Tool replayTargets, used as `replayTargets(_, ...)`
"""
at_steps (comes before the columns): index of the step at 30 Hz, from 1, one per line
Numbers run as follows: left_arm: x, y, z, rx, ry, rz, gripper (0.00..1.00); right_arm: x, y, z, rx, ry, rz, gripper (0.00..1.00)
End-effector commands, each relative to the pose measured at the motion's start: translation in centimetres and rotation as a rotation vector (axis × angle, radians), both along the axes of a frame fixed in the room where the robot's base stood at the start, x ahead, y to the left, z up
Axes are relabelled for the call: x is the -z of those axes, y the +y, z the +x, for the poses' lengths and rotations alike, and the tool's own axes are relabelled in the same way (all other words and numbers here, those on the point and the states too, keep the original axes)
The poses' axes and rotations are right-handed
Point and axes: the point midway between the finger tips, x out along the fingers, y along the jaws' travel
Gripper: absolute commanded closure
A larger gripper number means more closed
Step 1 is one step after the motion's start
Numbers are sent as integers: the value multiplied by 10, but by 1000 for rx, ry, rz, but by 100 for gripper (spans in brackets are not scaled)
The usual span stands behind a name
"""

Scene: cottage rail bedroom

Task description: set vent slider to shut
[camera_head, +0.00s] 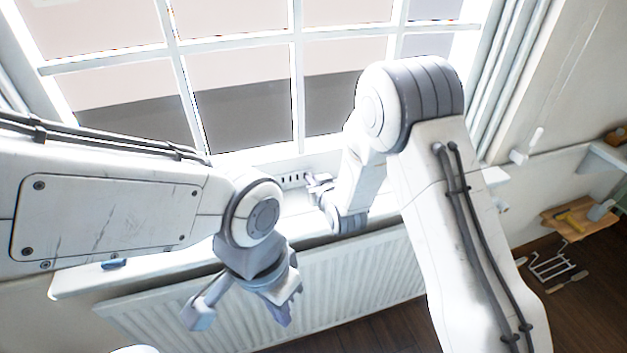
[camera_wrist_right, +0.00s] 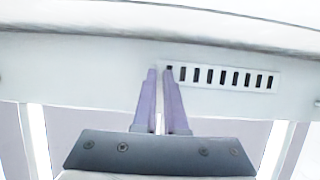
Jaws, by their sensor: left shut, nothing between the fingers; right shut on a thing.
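The vent (camera_head: 292,180) is a pale strip with a row of dark slots, low on the window frame above the sill. It also shows in the right wrist view (camera_wrist_right: 222,77). My right gripper (camera_head: 312,184) is at the right end of the strip in the head view. In the right wrist view its purple fingers (camera_wrist_right: 161,73) are shut at the strip's left end, on what seems to be the small slider knob, mostly hidden between the tips. Several dark slots show beside the fingers. My left gripper (camera_head: 285,318) is shut and empty, hanging in front of the radiator.
The white window sill (camera_head: 170,266) runs below the window, with a small blue thing (camera_head: 114,263) on it. A ribbed radiator (camera_head: 375,272) stands under it. Tools and a wire rack (camera_head: 553,265) are at the far right.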

Motion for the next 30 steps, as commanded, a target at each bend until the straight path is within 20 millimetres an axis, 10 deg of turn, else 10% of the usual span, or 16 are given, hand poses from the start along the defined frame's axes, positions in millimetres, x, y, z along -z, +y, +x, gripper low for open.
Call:
replayTargets(26, 10, 0, 0, 0, 0, 0, 100, 0, 29, -10, -6, 0, -1, 100)
replayTargets(30, 10, 0, 0, 0, 0, 0, 100, 0, 29, -9, -6, 0, -1, 60)
